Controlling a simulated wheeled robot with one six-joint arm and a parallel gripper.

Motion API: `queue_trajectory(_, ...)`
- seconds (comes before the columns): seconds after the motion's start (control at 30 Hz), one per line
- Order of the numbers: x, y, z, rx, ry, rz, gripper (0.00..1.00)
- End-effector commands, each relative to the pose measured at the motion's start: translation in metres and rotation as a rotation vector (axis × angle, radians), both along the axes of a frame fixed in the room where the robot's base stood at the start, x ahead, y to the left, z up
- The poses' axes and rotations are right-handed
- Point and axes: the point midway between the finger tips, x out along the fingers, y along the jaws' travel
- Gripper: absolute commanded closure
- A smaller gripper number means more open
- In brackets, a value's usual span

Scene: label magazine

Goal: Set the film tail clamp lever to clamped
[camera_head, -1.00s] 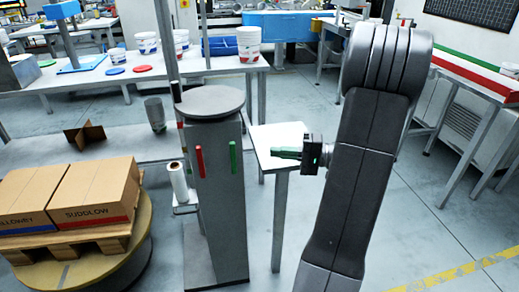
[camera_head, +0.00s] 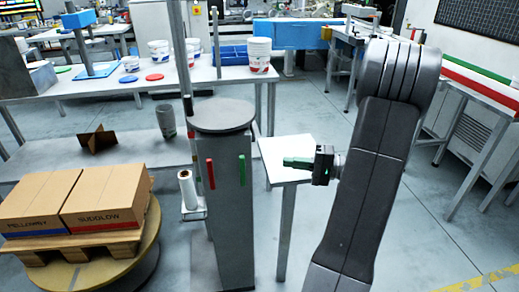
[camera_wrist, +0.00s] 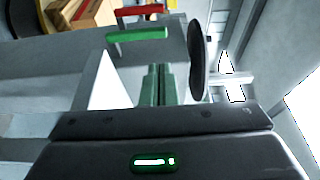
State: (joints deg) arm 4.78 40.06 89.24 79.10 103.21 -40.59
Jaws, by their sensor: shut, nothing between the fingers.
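A grey pedestal (camera_head: 228,215) with a round top stands near the middle of the head view. A red handle (camera_head: 210,173) and a green handle (camera_head: 242,170) stand upright on its front. They also show in the wrist view, red (camera_wrist: 140,10) and green (camera_wrist: 137,35). No readable label tells which is the clamp lever. In the wrist view the fingers (camera_wrist: 165,84) are together and empty, apart from the green handle.
A white film roll (camera_head: 187,189) stands left of the pedestal beside a thin mast. Boxes (camera_head: 105,198) sit on a pallet on a round turntable (camera_head: 140,263) at left. A small white-topped table (camera_head: 284,171) is behind my gripper. Open floor lies at right.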

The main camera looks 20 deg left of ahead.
Motion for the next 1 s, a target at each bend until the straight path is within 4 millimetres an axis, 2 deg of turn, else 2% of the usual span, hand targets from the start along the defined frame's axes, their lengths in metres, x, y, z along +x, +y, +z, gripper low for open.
queue_trajectory(0.03,0.001,0.005,0.008,-0.001,0.003,0.002,1.00)
queue_trajectory(0.3,0.004,0.022,0.009,-0.001,0.002,-0.001,1.00)
queue_trajectory(0.77,0.004,0.026,0.007,-0.002,0.000,0.000,1.00)
queue_trajectory(0.87,0.001,0.036,0.007,-0.002,0.000,0.003,1.00)
queue_trajectory(1.0,-0.004,0.060,0.008,-0.002,-0.001,0.004,1.00)
